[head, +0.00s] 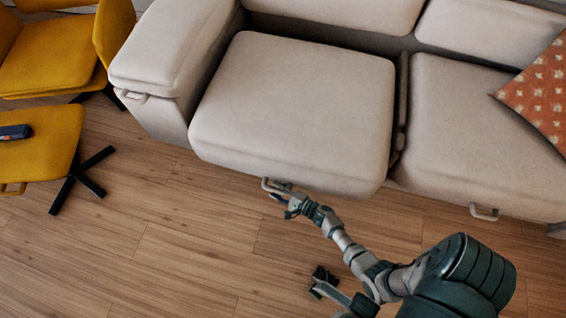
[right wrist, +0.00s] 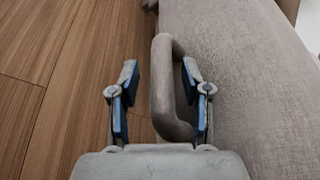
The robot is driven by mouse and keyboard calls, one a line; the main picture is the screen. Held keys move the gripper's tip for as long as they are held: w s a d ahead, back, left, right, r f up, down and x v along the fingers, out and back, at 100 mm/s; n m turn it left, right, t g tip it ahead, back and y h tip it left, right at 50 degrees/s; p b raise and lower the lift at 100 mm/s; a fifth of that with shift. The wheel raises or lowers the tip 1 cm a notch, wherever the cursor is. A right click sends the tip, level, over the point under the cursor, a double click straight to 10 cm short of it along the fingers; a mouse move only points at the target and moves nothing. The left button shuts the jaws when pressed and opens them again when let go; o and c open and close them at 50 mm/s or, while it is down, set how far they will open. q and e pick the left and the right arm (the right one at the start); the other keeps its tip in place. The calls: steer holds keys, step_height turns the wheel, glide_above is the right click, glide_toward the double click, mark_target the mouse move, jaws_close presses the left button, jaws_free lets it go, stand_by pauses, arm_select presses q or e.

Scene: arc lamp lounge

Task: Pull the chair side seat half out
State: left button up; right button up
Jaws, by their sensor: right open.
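The chair side seat (head: 295,105) is the pale left seat cushion of the sofa, nearer the yellow chair. Its front stands a little farther forward than the right seat, and a dark gap shows behind it. Its handle (right wrist: 161,75) is a grey loop on the front face. My right gripper (head: 278,190) is at this handle. In the right wrist view the open blue-padded fingers (right wrist: 158,85) stand on either side of the handle, with space on the left. A dark gripper, seemingly my left one (head: 325,283), is low over the floor; its jaws are unclear.
The right seat (head: 470,130) has its own handle (head: 484,213) and an orange patterned cushion (head: 541,93). The sofa arm (head: 170,50) borders the left seat. A yellow chair (head: 50,55) and a yellow footstool (head: 40,150) stand at left. The wooden floor (head: 180,250) in front is clear.

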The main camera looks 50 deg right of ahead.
steer(key=v, duration=1.1)
steer(key=shift+s, duration=0.35)
